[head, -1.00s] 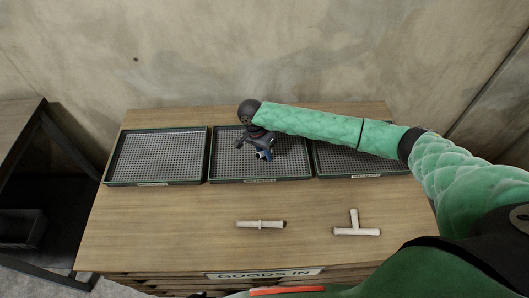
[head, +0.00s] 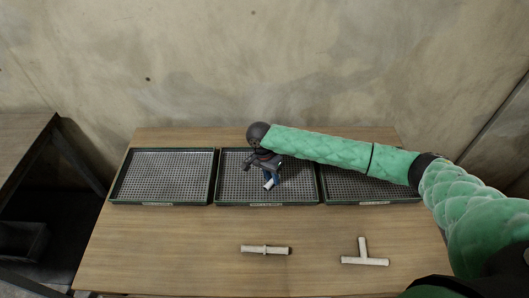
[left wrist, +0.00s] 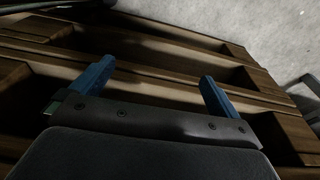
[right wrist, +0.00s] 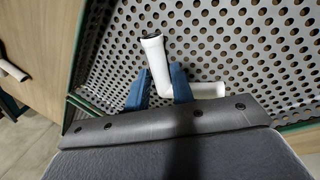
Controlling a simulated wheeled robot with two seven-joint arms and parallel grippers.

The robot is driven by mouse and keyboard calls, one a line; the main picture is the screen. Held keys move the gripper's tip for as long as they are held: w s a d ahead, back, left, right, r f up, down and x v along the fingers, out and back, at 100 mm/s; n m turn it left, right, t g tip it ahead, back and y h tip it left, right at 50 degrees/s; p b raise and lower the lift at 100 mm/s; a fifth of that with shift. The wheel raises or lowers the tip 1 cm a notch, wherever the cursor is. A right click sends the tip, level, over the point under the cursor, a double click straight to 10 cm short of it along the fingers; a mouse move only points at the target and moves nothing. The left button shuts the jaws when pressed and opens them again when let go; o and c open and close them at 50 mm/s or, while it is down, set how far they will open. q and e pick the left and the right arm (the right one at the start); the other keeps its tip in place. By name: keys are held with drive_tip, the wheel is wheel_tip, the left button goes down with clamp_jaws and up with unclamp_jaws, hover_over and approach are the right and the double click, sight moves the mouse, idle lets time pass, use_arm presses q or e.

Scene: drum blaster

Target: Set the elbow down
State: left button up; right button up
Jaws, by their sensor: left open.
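The white elbow (right wrist: 155,62) is between the blue fingers of my right gripper (right wrist: 162,88) in the right wrist view. The fingers are close on both sides of one leg; the other leg runs right behind a finger. The perforated middle tray (head: 235,185) lies beneath. In the head view the elbow (head: 269,184) shows as a small white end below the right gripper (head: 272,177), over this tray. I cannot tell whether it touches the tray floor. My left gripper (left wrist: 157,82) is open and empty in the left wrist view, beside wooden slats.
A left tray (head: 163,178) is empty. A right tray (head: 345,187) is partly hidden by my right arm. A straight pipe piece (head: 264,249) and a tee piece (head: 364,258) lie on the front of the wooden table (head: 180,245). A dark bench stands at the left.

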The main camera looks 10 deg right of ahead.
drive_tip(key=shift+r, duration=0.1)
drive_tip(key=shift+a+r+p, duration=0.1)
drive_tip(key=shift+r+p, duration=0.1)
drive_tip(key=shift+p, duration=0.25)
drive_tip(key=shift+w+r, duration=0.1)
drive_tip(key=shift+r, duration=0.1)
drive_tip(key=shift+w+a+r+p, duration=0.15)
drive_tip(key=shift+r+p, duration=0.4)
drive_tip(key=shift+p, duration=0.2)
use_arm(q)
drive_tip(key=s+a+f+p, duration=0.3)
drive_tip(key=s+a+f, duration=0.1)
drive_tip(key=s+f, duration=0.35)
use_arm(e)
drive_tip(key=v, duration=0.3)
use_arm(q)
drive_tip(key=s+a+g+p, duration=0.1)
drive_tip(key=s+a+p, duration=0.1)
drive_tip(key=s+p, duration=0.5)
drive_tip(key=shift+s+a+y, duration=0.3)
drive_tip(key=shift+s+a, duration=0.05)
drive_tip(key=shift+s, duration=2.75)
use_arm(e)
drive_tip(key=v, duration=0.6)
drive_tip(key=shift+r, duration=0.35)
use_arm(q)
drive_tip(key=shift+d, duration=0.1)
use_arm(e)
drive_tip(key=shift+w, duration=0.1)
